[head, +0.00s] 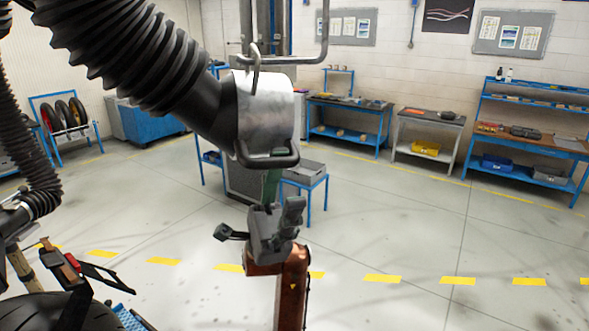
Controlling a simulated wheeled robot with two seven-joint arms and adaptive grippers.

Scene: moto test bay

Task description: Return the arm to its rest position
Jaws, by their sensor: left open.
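My left gripper (262,219) is grey, on a copper-coloured arm link that rises from the bottom edge. Its fingers are spread and nothing shows between them. Just above it hangs the end of a thick black corrugated hose (150,62), with a silver metal nozzle (266,108) and a dark bar handle (268,160). The gripper looks apart from the handle, but the depth between them is hard to judge. A narrow green piece shows between handle and gripper. My right gripper is not in view.
A second corrugated hose (36,165) hangs at the left edge. Part of a vehicle with a black tyre (45,312) fills the lower left. A small blue-framed table (310,182) stands behind the nozzle. Workbenches (345,119) line the back. The floor (430,240) at right is clear.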

